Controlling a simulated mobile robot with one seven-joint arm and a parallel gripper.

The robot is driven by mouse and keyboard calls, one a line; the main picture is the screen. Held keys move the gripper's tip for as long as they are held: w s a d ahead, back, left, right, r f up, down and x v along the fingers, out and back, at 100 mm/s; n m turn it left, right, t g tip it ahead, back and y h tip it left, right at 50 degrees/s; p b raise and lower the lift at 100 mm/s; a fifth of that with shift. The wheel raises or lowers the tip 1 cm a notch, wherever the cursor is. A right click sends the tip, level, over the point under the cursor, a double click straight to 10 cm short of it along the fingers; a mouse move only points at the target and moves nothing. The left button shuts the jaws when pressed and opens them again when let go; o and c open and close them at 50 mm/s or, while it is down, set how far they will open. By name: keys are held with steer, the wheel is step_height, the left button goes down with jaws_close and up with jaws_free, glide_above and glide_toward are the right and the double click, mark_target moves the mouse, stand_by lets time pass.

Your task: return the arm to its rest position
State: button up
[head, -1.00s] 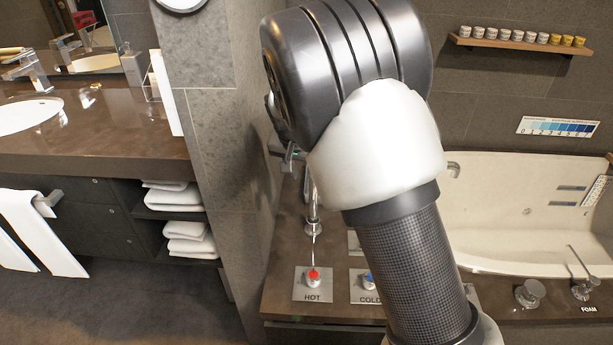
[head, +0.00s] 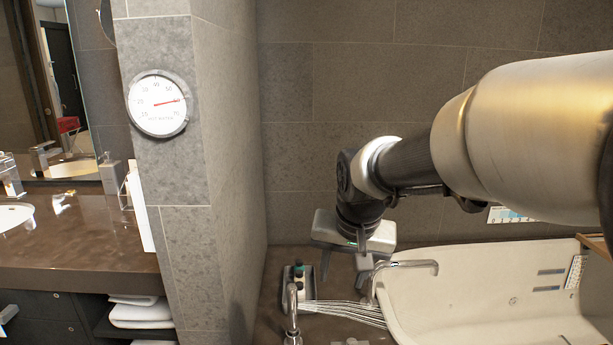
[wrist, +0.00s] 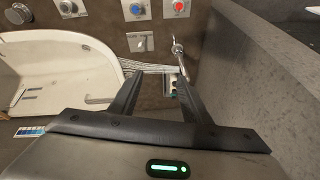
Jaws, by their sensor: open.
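My arm reaches in from the right in the head view, bent at a dark joint, with my gripper (head: 363,262) hanging over the bath's back-left corner area. The wrist view shows both dark fingers of my gripper (wrist: 158,76) spread apart with nothing between them. The fingers point toward the brown counter and the grey tiled wall. In the head view the gripper is above and right of a small tray with bottles (head: 299,278); contact with anything there cannot be made out.
A white bathtub (head: 480,290) is at the right, with a tap (head: 408,265) beside the gripper. A chrome faucet (head: 292,305) stands on the counter. A tiled pillar (head: 185,235) carries a round dial (head: 158,104). Control knobs (wrist: 135,9) line the counter's edge in the wrist view.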

steer(key=s+d+r+n+t, duration=0.15)
steer(key=s+d, duration=0.25)
steer(key=s, duration=0.5)
steer(key=s+d+r, duration=0.2)
steer(key=s+d, duration=0.1)
steer(key=s, duration=0.6)
step_height(320, 180, up, 21)
steer(key=s+p, duration=0.1)
steer(key=p, duration=2.1)
steer(key=shift+d+h, duration=0.15)
steer(key=shift+h, duration=0.15)
steer(key=shift+r+n, duration=0.1)
steer(key=shift+n, duration=0.15)
